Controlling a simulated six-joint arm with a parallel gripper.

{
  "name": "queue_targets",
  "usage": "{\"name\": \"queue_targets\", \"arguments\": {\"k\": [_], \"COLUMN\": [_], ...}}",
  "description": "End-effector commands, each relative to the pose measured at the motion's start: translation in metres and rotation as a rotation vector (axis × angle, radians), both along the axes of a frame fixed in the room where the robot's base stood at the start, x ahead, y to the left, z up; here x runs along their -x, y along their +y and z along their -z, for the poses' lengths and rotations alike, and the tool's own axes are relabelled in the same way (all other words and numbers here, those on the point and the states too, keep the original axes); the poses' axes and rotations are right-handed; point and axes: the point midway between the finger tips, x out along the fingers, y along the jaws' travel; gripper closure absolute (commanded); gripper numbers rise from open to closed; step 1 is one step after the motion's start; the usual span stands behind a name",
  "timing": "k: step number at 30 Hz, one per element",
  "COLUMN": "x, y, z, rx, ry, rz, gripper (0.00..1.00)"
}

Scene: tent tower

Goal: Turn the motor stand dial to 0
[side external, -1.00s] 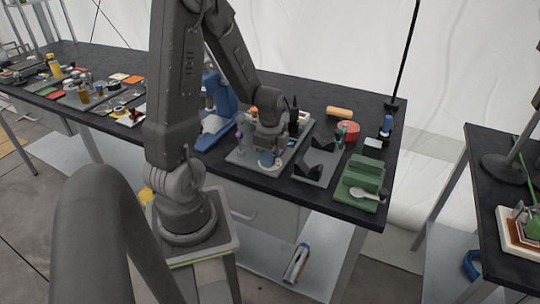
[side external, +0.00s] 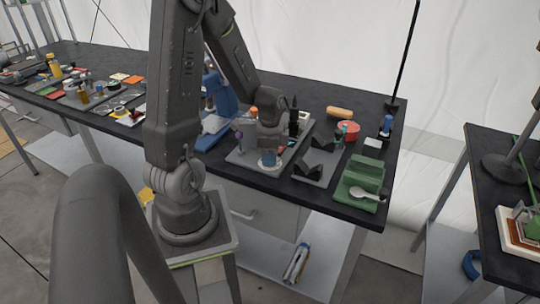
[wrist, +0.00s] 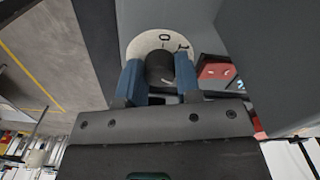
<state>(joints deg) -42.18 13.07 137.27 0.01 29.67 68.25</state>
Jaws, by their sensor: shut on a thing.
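The dial has a pale round face (wrist: 150,42) with dark marks, one like a 0 at its top edge and another to its right. A dark knob (wrist: 161,68) stands at its middle. My gripper (wrist: 160,78) has its two blue fingers on either side of the knob and is shut on it. In the side external view, my gripper (side external: 268,160) is low over the grey base plate (side external: 240,157), and the dial is hidden there. I cannot tell which mark the knob points at.
A dark bracket stand (side external: 315,165) and a green tray (side external: 362,180) with a spoon lie to the right. A blue stand (side external: 218,115) is behind left. Upright parts (side external: 293,117) stand close behind my gripper. The black table's front edge is near.

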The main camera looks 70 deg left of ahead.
Motion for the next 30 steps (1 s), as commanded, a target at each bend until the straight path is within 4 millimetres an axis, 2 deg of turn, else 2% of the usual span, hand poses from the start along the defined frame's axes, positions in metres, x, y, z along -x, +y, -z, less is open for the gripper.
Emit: {"name": "queue_targets", "arguments": {"k": [18, 30], "x": [-0.0003, -0.0003], "y": [0.0001, 0.0002], "z": [-0.0004, -0.0005], "rx": [-0.001, -0.001], "ry": [-0.001, -0.001], "rz": [-0.578, -0.842], "gripper": [0.92, 0.92]}}
